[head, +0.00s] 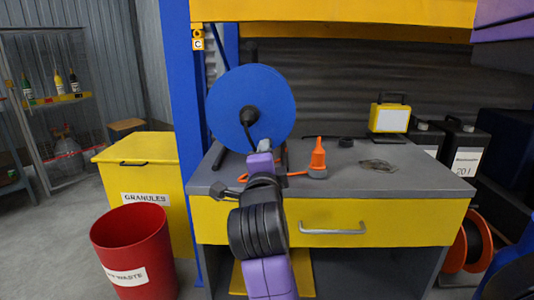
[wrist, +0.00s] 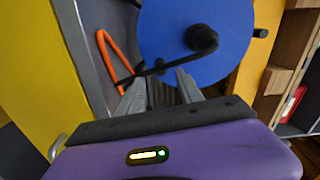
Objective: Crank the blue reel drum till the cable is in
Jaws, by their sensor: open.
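The blue reel drum (head: 232,100) stands upright on the grey workbench, with a black hub or crank piece (head: 249,116) on its face. In the wrist view the drum (wrist: 160,30) fills the top middle, and a black round knob (wrist: 201,39) sticks out towards me. Orange cable (head: 297,174) lies on the bench beside the drum and shows as a bent length in the wrist view (wrist: 108,50). My forearm hides part of the reel's stand.
A blue post (head: 182,110) rises left of the drum. A red bin (head: 138,240) and a yellow granules box (head: 150,170) stand at the left.

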